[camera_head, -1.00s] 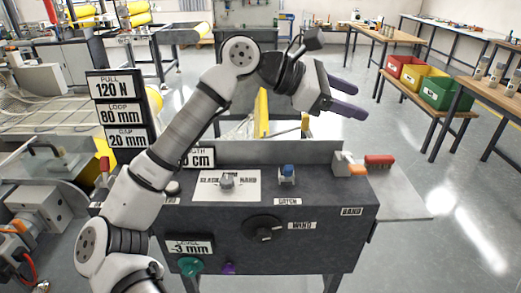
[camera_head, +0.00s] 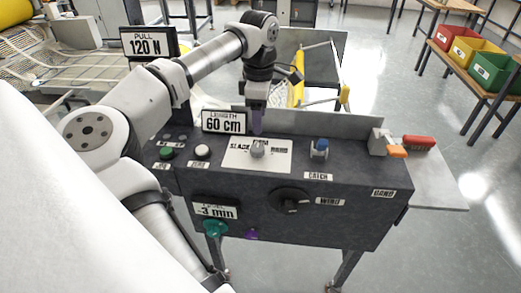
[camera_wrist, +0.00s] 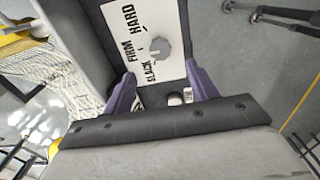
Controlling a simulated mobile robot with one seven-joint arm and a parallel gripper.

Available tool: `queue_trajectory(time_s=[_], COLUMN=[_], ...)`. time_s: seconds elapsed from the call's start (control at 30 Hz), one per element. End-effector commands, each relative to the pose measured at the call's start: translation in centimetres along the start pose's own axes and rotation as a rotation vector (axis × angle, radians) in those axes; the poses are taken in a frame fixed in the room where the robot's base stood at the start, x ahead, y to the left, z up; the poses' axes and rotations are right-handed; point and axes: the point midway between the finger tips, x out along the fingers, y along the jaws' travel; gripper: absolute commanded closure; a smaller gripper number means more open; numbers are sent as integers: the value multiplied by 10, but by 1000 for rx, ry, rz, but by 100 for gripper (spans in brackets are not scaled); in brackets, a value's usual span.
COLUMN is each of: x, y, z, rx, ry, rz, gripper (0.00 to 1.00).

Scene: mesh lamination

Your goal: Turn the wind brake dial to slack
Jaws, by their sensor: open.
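The wind brake dial (camera_head: 258,149) is a small grey knob on a white plate (camera_head: 280,160) on top of the dark console. In the wrist view the dial (camera_wrist: 160,48) sits beside the words slack, firm and hard on the plate (camera_wrist: 135,22). Which word its pointer faces is not clear. My gripper (camera_head: 257,128) points down just above and behind the dial, with purple fingers. In the wrist view my gripper (camera_wrist: 160,72) is open and empty, and the dial shows just beyond the gap between the fingertips, apart from them.
A length sign (camera_head: 224,121) reading 60 cm stands close left of my fingers. A blue catch switch (camera_head: 320,148) is right of the dial. A black wind knob (camera_head: 290,201) is on the front face. Green (camera_head: 166,153) and white (camera_head: 203,151) buttons lie left.

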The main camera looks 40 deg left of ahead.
Motion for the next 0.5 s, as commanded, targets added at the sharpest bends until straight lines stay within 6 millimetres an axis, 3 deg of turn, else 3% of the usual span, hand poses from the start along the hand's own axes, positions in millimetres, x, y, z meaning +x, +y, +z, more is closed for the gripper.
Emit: queue_trajectory(time_s=[0.03,0.1,0.5], x=[17,30,94], y=[0,0,0], z=[0,0,1], rx=[0,0,0], ry=[0,-1,-3], rz=[-1,0,1], gripper=[42,42,42])
